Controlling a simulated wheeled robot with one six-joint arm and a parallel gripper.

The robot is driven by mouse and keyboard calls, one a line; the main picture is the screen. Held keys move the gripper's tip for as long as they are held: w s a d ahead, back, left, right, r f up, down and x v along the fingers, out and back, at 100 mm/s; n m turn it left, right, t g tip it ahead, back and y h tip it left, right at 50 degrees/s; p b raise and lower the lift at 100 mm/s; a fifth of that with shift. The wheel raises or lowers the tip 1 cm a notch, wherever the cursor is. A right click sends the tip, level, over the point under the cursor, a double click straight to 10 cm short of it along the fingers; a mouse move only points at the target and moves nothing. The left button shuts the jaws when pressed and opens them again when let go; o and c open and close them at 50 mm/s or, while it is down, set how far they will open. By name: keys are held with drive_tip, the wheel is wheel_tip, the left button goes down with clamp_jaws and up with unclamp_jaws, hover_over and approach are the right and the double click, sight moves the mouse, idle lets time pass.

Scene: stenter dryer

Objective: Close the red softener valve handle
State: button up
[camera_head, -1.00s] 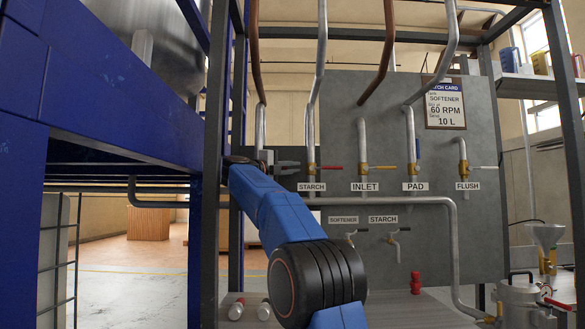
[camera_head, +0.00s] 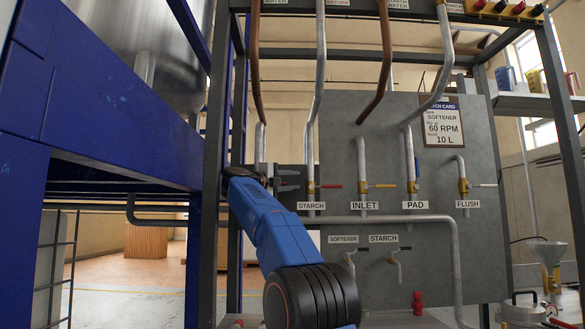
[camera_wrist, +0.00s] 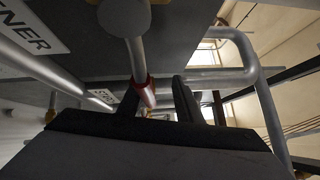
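In the head view my gripper (camera_head: 289,180) is at the upper left of the grey valve panel, left of the STARCH valve. Its two fingers show apart. In the wrist view a red handle (camera_wrist: 146,92) on a grey stem lies between the open fingers (camera_wrist: 155,105), nearer the left one. I cannot tell whether the fingers touch the handle. The softener valve's body and sign are hidden by my arm and gripper in the head view.
Right of my gripper are the STARCH valve with a red handle (camera_head: 331,186), the INLET valve (camera_head: 364,187), the PAD valve (camera_head: 411,187) and the FLUSH valve (camera_head: 463,186). A horizontal pipe (camera_head: 385,219) runs below. A dark upright post (camera_head: 213,160) and blue machine (camera_head: 90,110) stand left.

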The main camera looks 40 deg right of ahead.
wheel_tip(320, 180, up, 7)
drive_tip(key=shift+r, duration=0.2)
idle(0.4)
drive_tip(key=shift+r, duration=0.1)
idle(0.3)
drive_tip(key=shift+a, duration=0.1)
